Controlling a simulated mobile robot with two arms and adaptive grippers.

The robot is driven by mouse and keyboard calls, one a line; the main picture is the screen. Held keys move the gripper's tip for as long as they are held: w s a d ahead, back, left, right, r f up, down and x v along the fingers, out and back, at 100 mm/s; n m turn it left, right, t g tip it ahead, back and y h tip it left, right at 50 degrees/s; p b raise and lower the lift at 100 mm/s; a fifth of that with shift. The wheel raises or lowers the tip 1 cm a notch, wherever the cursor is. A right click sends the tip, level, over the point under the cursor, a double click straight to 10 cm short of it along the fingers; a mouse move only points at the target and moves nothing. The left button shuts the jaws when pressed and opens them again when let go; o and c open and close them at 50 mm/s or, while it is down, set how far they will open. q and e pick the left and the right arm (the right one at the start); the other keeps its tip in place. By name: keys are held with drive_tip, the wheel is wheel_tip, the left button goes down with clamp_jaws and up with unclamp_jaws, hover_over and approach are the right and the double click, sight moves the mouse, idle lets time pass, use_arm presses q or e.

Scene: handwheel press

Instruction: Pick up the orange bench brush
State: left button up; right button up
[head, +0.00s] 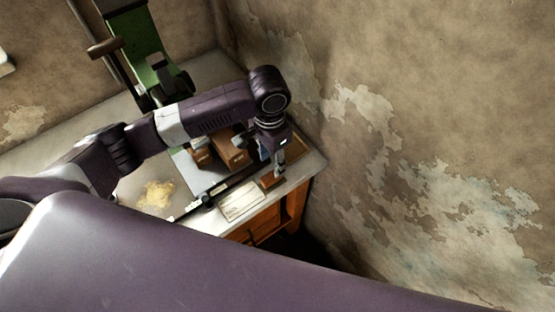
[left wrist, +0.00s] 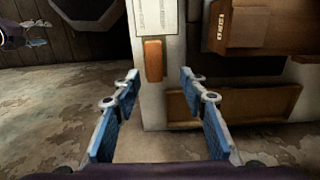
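The orange bench brush (left wrist: 153,60) lies on the pale bench top, close to the bench edge. In the left wrist view it shows between the lines of my fingers, beyond their tips. In the head view it is a small orange-brown patch (head: 270,182) below my left gripper (head: 279,168). My left gripper also shows in the left wrist view (left wrist: 160,75), with its two blue-padded fingers wide apart and nothing between them. It points down over the bench, apart from the brush. My right gripper is not in view.
A pale sheet (head: 241,203) lies beside the brush. Brown boxes (head: 233,152) stand behind, and a shallow brown tray (left wrist: 235,106) is close to the brush. A green press (head: 140,38) stands at the back. A yellowish pile (head: 156,194) lies left. A peeling wall (head: 430,130) bounds the right.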

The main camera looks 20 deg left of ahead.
sight(271, 175)
use_arm(q)
drive_tip(key=shift+f, duration=0.2)
drive_tip(key=shift+s+f, duration=0.6)
drive_tip(key=shift+s, duration=0.1)
drive_tip(key=shift+s+f+p, duration=0.2)
drive_tip(key=shift+f+p, duration=0.15)
drive_tip(key=shift+p, duration=0.1)
drive_tip(key=f, duration=0.2)
drive_tip(key=f+p, duration=0.1)
drive_tip(key=f, duration=0.1)
drive_tip(key=shift+w+d, duration=0.1)
drive_tip(key=shift+w, duration=0.2)
drive_tip(key=shift+f, duration=0.45)
drive_tip(key=shift+s, duration=0.1)
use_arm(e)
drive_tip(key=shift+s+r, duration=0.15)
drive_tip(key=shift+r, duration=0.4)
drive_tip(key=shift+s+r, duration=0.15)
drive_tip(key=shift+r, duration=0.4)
use_arm(q)
drive_tip(key=shift+r, duration=0.1)
clamp_jaws()
